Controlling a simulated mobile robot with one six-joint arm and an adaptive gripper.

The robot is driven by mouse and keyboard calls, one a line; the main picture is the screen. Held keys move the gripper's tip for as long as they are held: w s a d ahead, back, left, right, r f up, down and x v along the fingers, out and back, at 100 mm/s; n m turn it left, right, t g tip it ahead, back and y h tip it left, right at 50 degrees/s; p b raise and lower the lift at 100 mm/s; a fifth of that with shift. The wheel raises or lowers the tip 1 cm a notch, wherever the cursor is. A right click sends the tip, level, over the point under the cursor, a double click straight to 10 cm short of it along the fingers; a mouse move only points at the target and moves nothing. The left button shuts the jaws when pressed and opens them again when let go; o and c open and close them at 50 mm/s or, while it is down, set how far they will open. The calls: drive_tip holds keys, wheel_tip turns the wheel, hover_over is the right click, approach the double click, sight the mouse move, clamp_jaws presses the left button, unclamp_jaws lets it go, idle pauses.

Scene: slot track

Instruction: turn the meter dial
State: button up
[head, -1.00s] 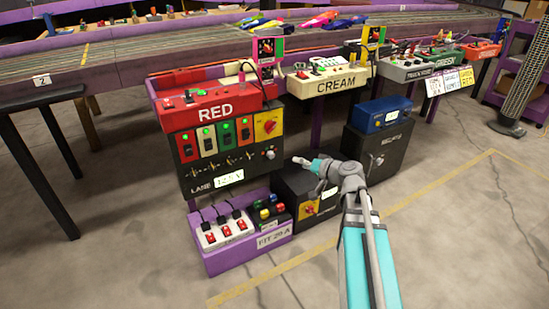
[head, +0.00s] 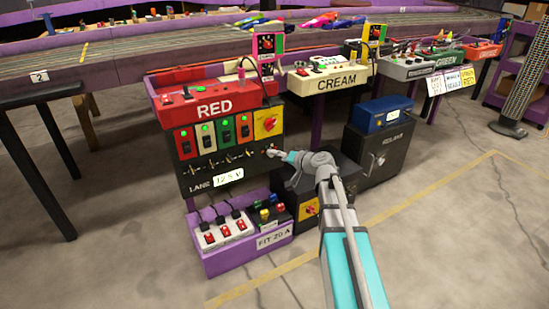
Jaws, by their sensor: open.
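The black lane panel (head: 207,170) of the red station stands at centre left, with a small white display (head: 229,176) that seems to read 12.5 V. A small pale dial sits at the panel's lower right. My gripper (head: 275,153) is at that spot, its tips overlapping the dial in the picture and largely hiding it. I cannot tell whether the fingers touch it or stand around it. My gripper is open, though its fingers look very small here. My arm reaches in from the lower right.
A yellow square with a red rotary switch (head: 267,124) sits just above the dial. A purple tray (head: 222,259) with a power strip stands below. Black boxes, one topped by a blue unit (head: 385,115), stand to the right. The floor in front is clear.

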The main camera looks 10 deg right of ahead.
drive_tip(key=shift+b+x, duration=0.35)
drive_tip(key=shift+x, duration=1.45)
clamp_jaws()
